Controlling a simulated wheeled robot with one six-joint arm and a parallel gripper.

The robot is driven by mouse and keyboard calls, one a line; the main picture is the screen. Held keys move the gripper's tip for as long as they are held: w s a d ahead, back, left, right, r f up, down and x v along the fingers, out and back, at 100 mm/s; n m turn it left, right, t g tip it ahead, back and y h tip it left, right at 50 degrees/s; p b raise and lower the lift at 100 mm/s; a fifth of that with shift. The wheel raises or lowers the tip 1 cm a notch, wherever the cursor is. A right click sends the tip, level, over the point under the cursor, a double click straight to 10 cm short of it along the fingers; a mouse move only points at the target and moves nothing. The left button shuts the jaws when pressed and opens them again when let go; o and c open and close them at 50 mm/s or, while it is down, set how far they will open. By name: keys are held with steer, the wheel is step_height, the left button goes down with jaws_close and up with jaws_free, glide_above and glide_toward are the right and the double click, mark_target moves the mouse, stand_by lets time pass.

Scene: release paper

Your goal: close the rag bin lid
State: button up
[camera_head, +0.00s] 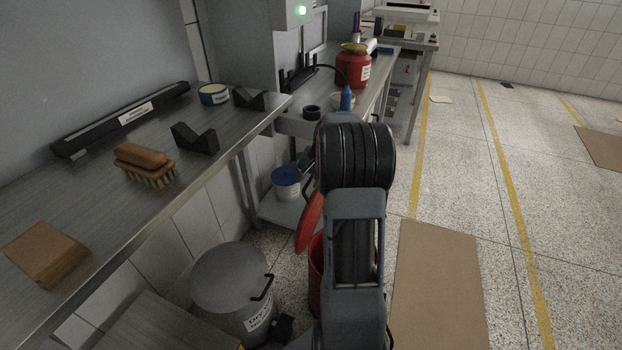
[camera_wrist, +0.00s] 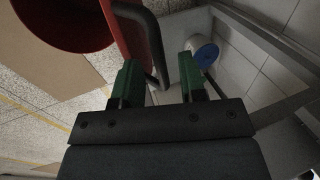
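The red rag bin shows at the upper left of the wrist view (camera_wrist: 62,22), its mouth open. In the head view only a strip of it (camera_head: 315,272) shows beside my arm, which hides the rest. Its red lid (camera_head: 308,222) stands raised and steeply tilted; in the wrist view the lid (camera_wrist: 122,32) appears edge-on with a dark curved handle (camera_wrist: 152,40). My gripper (camera_wrist: 160,62) is open, its green-tipped fingers apart, and the handle's end appears between them. I cannot tell whether they touch it. In the head view my arm hides the gripper.
A grey lidded bin (camera_head: 232,278) stands left of the red bin, below the steel bench (camera_head: 215,165). A white tub with a blue lid (camera_head: 286,182) sits on a low shelf, also in the wrist view (camera_wrist: 203,52). Cardboard (camera_head: 440,285) lies on open floor at right.

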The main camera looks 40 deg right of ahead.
steer(key=shift+c, duration=0.3)
jaws_close()
